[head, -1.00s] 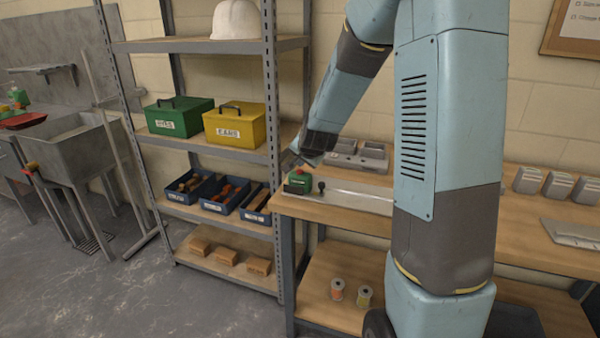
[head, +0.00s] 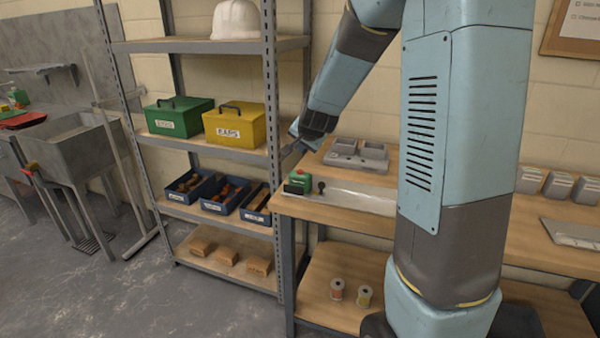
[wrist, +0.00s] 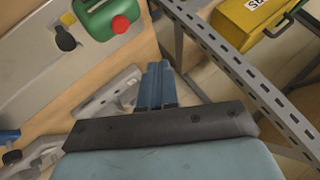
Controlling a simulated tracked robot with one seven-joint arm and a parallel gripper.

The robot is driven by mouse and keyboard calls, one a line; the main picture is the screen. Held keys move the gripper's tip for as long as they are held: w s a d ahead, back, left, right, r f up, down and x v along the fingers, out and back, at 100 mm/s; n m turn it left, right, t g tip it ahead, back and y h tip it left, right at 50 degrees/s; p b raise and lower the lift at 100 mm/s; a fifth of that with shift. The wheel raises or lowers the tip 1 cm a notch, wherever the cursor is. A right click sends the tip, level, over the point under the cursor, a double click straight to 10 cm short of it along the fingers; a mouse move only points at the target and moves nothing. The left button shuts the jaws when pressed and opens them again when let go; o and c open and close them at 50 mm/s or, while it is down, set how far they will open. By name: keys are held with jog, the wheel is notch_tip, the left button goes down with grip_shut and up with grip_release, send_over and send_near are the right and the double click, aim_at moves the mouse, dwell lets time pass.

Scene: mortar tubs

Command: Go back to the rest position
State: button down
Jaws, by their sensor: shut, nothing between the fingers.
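My gripper (head: 291,150) is at the end of my blue-grey arm, above the left end of the workbench (head: 335,206) and beside the shelf rack. In the wrist view my gripper (wrist: 158,84) shows as blue fingers close together, shut and empty. A green object with a red button (wrist: 107,17) lies ahead of the fingers in that view. My arm covers part of the bench in the head view.
The metal shelf rack (head: 270,110) stands close to my gripper, with a green box (head: 178,117), a yellow box (head: 235,124) and blue bins (head: 222,195). A grey device (head: 357,155) is on the bench. Open floor (head: 120,285) lies at lower left.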

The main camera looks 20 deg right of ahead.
jog(key=s+r+n+g, duration=0.1)
jog(key=s+r+n, duration=0.2)
jog(key=s, duration=0.9)
jog(key=s+r+n+g, duration=0.1)
jog(key=s+r+n, duration=0.2)
jog(key=s, duration=0.9)
jog(key=s+r+n+g, duration=0.1)
jog(key=s+r+n, duration=0.2)
jog(key=s, duration=0.9)
notch_tip(320, 180, up, 3)
jog(key=shift+f+g, duration=0.2)
jog(key=shift+g, duration=0.1)
jog(key=shift+a, duration=0.1)
